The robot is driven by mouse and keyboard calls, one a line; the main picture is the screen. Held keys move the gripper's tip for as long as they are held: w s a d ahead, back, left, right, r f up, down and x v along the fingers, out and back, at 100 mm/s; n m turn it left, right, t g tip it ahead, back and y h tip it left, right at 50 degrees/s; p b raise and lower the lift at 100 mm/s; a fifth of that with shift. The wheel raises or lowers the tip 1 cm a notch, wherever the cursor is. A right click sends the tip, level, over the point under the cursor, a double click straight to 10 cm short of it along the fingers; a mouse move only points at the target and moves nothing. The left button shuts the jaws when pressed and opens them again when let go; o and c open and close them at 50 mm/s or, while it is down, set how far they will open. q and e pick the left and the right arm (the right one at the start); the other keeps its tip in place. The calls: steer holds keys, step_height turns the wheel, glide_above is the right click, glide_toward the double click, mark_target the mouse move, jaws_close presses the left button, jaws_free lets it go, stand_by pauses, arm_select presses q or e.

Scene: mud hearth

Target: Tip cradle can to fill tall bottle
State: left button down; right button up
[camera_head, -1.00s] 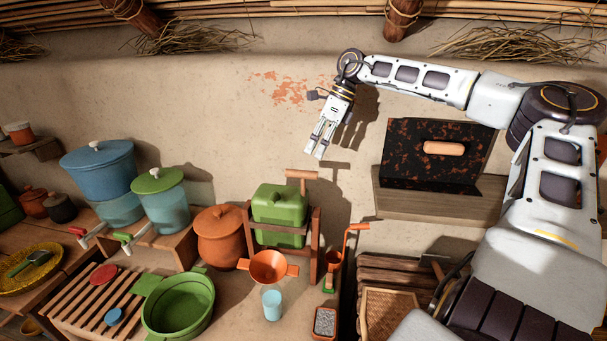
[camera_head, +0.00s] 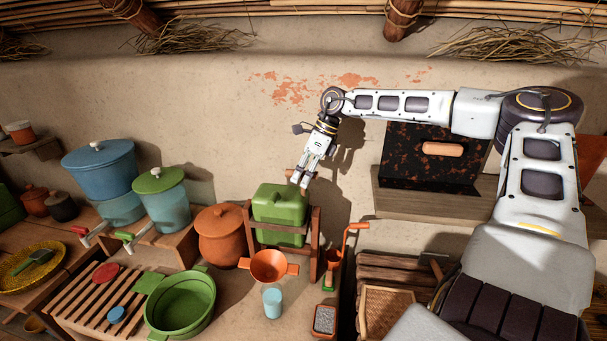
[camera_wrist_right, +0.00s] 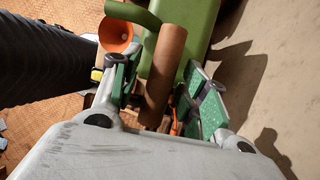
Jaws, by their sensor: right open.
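The green can (camera_head: 279,212) sits upright in a wooden cradle (camera_head: 316,236) on the counter. The cradle's round wooden handle (camera_wrist_right: 165,75) shows in the right wrist view. My right gripper (camera_head: 303,174) is open at the handle, at the can's upper right, and covers most of it in the head view. In the wrist view the handle lies between the two spread fingers; I cannot tell whether they touch it. An orange funnel (camera_head: 268,266) is in front of the can. Below it a pale blue vessel (camera_head: 272,304) shows, probably the bottle. My left gripper is not in view.
A clay pot (camera_head: 220,236) stands left of the cradle. An orange crank-handled tool (camera_head: 333,262) is close on its right. A green basin (camera_head: 180,305) is at front left. A dark speckled box (camera_head: 432,168) stands on a shelf at right. The wall is behind.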

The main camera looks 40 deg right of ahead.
jaws_close()
stand_by(0.4)
